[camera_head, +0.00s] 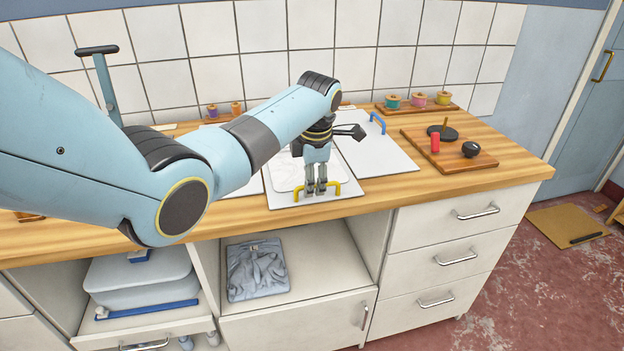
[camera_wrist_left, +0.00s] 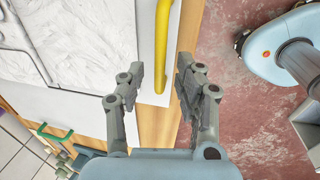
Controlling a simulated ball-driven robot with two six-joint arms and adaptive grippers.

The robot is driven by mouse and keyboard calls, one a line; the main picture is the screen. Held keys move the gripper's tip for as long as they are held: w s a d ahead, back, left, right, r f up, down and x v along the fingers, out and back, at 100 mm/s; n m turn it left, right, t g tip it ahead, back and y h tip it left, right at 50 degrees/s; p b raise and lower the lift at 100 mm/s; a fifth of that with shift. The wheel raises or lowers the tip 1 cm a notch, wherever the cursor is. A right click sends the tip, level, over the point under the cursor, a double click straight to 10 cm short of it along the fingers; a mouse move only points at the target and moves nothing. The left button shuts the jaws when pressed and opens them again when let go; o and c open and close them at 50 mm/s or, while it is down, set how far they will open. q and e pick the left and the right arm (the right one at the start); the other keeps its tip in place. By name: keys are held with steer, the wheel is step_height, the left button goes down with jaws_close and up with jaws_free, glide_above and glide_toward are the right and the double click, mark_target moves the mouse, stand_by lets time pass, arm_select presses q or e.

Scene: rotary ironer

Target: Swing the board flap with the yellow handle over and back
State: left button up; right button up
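The yellow handle (camera_head: 333,188) stands at the front edge of the white board flap (camera_head: 350,194), which lies flat on the wooden counter. A pale wrinkled cloth (camera_head: 285,172) lies on the flap. My left gripper (camera_head: 316,191) points down over the handle and hides its middle in the head view. In the left wrist view the fingers (camera_wrist_left: 157,88) are apart, and one end of the yellow handle (camera_wrist_left: 163,40) shows between and beyond them. I cannot tell whether they touch it. My right gripper is in neither view.
Another white panel with a blue handle (camera_head: 378,122) lies to the right. Beyond it is a wooden board (camera_head: 455,155) with a red piece and dark round objects. Spools (camera_head: 418,100) stand near the tiled wall. Below are drawers and an open shelf with a folded garment (camera_head: 257,270).

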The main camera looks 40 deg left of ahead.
arm_select(q)
steer(key=shift+c, duration=0.4)
jaws_close()
steer(key=shift+r, duration=0.15)
